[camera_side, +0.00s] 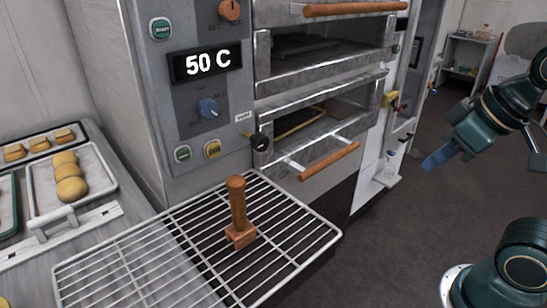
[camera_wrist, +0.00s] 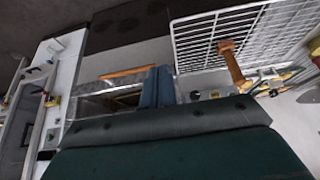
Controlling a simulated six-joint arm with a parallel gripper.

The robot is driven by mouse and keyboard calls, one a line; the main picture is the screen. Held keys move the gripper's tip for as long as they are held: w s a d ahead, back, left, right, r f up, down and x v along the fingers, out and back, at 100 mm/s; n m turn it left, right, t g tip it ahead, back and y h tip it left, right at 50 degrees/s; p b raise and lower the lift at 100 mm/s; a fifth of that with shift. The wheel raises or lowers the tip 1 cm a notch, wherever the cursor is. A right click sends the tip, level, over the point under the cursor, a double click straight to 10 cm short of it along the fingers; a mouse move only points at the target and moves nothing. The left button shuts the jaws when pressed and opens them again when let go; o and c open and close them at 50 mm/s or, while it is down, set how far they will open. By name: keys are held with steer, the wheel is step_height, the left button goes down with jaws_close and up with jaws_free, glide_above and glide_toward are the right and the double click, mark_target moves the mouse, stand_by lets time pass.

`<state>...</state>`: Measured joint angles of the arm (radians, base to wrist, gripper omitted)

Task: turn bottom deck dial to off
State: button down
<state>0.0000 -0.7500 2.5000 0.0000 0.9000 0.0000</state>
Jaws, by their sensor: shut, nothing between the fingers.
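On the oven's front panel, a blue dial (camera_side: 207,108) sits below the lit "50 C" display (camera_side: 207,63). An orange dial (camera_side: 229,10) sits above the display. The lettering around both dials is too small to read. A black knob (camera_side: 259,142) is beside the bottom deck's opening. My gripper (camera_side: 430,162) is at the right in the side view, well away from the panel and dials. Its blue fingers are together and empty; they also show in the wrist view (camera_wrist: 157,88). I cannot make out the dials clearly in the wrist view.
A wire rack (camera_side: 160,262) stands before the oven, with an upright wooden-handled tool (camera_side: 238,205) on it. The bottom deck door's wooden handle (camera_side: 330,160) juts out. Trays of pastries (camera_side: 48,205) lie at left. The floor between gripper and oven is open.

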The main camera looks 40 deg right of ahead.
stand_by(0.3)
steer(key=c, duration=1.6)
jaws_free()
steer(key=shift+w, duration=0.1)
steer(key=o, duration=0.7)
steer(key=shift+w+d+m, duration=0.1)
steer(key=shift+w+m, duration=0.3)
steer(key=shift+w, duration=0.2)
steer(key=w+f+m+t+h, duration=0.1)
steer(key=w+m+t+h, duration=0.6)
steer(key=w, duration=1)
steer(key=w+a+t+y, duration=0.2)
steer(key=a+y, duration=0.1)
steer(key=a, duration=0.6)
steer(key=w+a+r+t+y, duration=0.1)
steer(key=w+a+t+y, duration=0.2)
steer(key=a, duration=0.7)
steer(key=shift+w+r+y, duration=0.3)
steer(key=shift+y, duration=0.2)
steer(key=shift+d, duration=0.1)
